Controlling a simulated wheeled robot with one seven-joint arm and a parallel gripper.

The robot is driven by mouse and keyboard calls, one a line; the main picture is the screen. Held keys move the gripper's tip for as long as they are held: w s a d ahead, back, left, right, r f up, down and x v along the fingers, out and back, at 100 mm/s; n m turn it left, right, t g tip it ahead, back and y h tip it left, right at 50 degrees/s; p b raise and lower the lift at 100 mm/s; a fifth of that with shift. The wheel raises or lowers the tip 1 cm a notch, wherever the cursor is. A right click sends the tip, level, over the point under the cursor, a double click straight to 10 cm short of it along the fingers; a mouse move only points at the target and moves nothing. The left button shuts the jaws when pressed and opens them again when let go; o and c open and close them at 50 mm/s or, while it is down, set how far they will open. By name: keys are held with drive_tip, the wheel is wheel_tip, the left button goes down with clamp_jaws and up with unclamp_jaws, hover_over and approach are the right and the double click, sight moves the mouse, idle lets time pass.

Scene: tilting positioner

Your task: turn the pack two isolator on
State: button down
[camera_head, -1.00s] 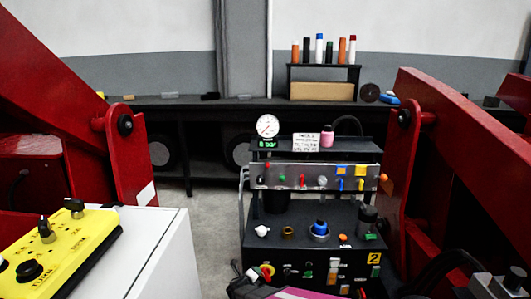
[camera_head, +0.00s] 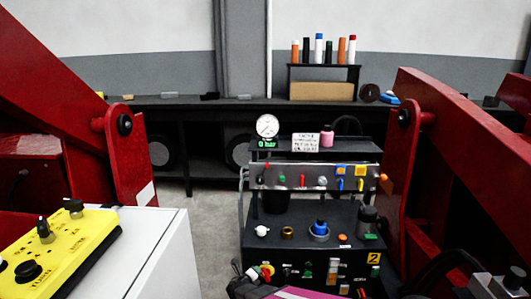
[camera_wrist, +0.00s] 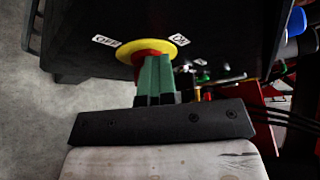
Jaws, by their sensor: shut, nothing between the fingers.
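The pack two isolator is a red knob on a round yellow plate (camera_wrist: 174,42), on the dark front panel of the pack. Its OFF label (camera_wrist: 105,41) is to the left and its ON label (camera_wrist: 179,39) to the right. My gripper (camera_wrist: 153,62) is shut and empty, its green fingers in front of the knob and covering most of it. I cannot tell whether they touch it or which way the knob points. In the head view the isolator (camera_head: 267,269) shows low on the black pack (camera_head: 275,237), which bears a yellow 2 label (camera_head: 374,258).
A row of small coloured valves sits on the pack's upper grey panel (camera_head: 310,178), under a round gauge (camera_head: 267,126). Coloured fittings lie right of the isolator. Red machine arms (camera_head: 125,160) flank the pack. A yellow control box (camera_head: 60,245) stands at the left.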

drive_tip(key=shift+s+a+r, duration=0.1)
drive_tip(key=shift+s+a, duration=0.05)
drive_tip(key=shift+s, duration=1.35)
drive_tip(key=shift+s+a+r, duration=0.1)
drive_tip(key=shift+s+a, duration=0.05)
drive_tip(key=shift+s, duration=1.3)
drive_tip(key=shift+d, duration=0.1)
